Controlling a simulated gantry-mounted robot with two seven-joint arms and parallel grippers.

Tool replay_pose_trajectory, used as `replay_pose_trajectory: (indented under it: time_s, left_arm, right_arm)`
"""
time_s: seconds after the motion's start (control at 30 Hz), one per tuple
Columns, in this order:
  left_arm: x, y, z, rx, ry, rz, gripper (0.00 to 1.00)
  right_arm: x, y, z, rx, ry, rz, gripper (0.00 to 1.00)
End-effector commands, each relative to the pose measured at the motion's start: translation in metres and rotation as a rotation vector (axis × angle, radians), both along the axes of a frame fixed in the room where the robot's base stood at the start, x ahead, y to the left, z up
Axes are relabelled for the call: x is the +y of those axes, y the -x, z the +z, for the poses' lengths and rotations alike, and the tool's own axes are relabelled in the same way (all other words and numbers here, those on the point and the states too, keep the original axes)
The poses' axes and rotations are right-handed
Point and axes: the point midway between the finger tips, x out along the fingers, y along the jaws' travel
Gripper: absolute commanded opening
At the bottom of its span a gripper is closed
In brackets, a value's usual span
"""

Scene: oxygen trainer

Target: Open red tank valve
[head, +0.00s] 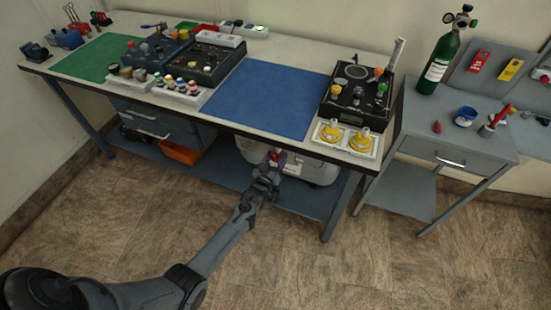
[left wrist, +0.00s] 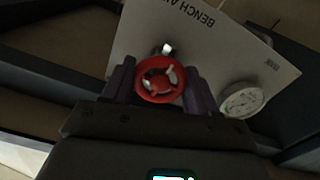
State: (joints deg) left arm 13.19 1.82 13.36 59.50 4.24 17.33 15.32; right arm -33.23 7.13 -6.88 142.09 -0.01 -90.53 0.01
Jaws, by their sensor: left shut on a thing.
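The red tank valve (left wrist: 160,79) is a round spoked handwheel, seen nearly face-on in the left wrist view. My left gripper (head: 271,162) reaches in below the bench's front edge. In the left wrist view its two dark fingers (left wrist: 160,88) stand on either side of the wheel and are shut on it. The valve stem is mostly hidden behind the wheel. My right gripper is in neither view.
A round gauge (left wrist: 242,99) sits right of the valve, beside a white plate with lettering (left wrist: 210,45). The bench (head: 235,115) overhangs the tank. An orange bin (head: 181,151) is on the lower shelf to the left. Floor in front is clear.

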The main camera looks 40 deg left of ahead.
Motion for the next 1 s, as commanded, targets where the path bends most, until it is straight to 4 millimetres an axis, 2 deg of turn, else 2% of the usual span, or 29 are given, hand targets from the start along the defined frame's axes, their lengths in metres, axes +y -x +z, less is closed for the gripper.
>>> replay_pose_trajectory:
  time_s: [0.43,0.47,0.6,1.0]
  left_arm:
    - [-0.0003,0.0002,-0.0012,-0.001,0.011,-0.001,0.28]
    - [-0.0002,0.0002,-0.0012,-0.001,0.011,-0.001,0.63]
    - [-0.0002,0.0002,-0.0009,-0.001,0.010,-0.001,0.83]
    - [-0.0020,0.0059,-0.0003,-0.001,0.009,-0.001,0.83]
  right_arm:
    - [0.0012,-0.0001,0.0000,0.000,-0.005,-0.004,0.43]
    - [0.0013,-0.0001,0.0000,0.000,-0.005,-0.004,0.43]
    - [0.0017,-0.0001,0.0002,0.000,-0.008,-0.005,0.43]
    - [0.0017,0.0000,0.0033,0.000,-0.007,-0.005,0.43]
